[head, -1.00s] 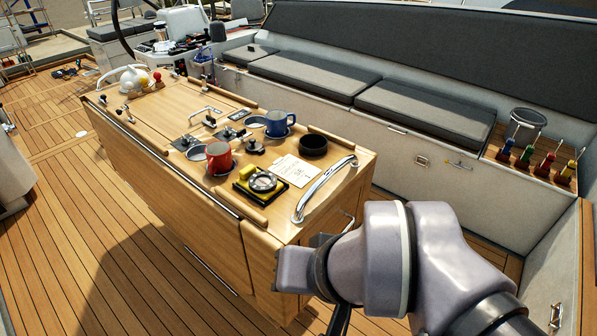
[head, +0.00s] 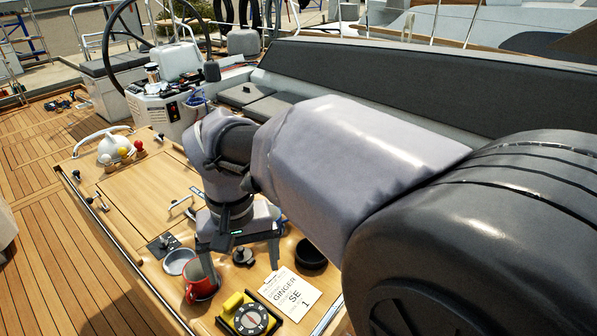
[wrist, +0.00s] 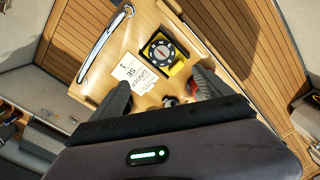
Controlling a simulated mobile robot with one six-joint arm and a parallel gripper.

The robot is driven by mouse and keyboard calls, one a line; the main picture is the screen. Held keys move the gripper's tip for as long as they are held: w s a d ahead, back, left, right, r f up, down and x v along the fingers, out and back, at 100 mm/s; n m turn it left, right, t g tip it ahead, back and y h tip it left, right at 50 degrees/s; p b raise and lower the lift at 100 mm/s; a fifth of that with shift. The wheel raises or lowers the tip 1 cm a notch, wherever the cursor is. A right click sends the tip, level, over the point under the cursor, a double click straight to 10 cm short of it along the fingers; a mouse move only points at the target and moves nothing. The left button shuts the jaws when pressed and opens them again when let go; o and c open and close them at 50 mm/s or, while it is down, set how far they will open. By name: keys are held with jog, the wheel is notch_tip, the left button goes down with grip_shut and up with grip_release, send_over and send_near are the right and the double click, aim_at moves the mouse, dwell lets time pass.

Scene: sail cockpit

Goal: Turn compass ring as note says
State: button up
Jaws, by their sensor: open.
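The compass (head: 248,316) is a yellow and black square base with a dark round ring and light marks, lying on the wooden table at the bottom of the head view. It also shows in the wrist view (wrist: 164,52). The white note (head: 290,292) lies just right of it and reads "GINGER", "SE", "1"; the note is in the wrist view (wrist: 134,73) too. My gripper (head: 238,262) points down above the table, behind the compass in the head view. Its jaws are open and empty, apart from the compass. In the wrist view its fingers (wrist: 160,92) stand wide apart.
A red mug (head: 201,282) stands close to the left finger. A black round bowl (head: 311,253) is right of my gripper. A small black knob (head: 242,257) sits between the fingers in the head view. The table has a metal grab rail (wrist: 103,45) at its end.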

aim_at(252, 321)
jog(key=f+b, duration=0.2)
jog(key=f, duration=0.3)
jog(key=f+b, duration=0.2)
jog(key=f, duration=0.4)
jog(key=s+f+b, duration=0.1)
jog(key=f+b, duration=0.2)
jog(key=f, duration=0.3)
jog(key=shift+a+f, duration=0.25)
jog(key=shift+c, duration=0.2)
jog(key=c, duration=1.3)
jog(key=shift+c, duration=0.2)
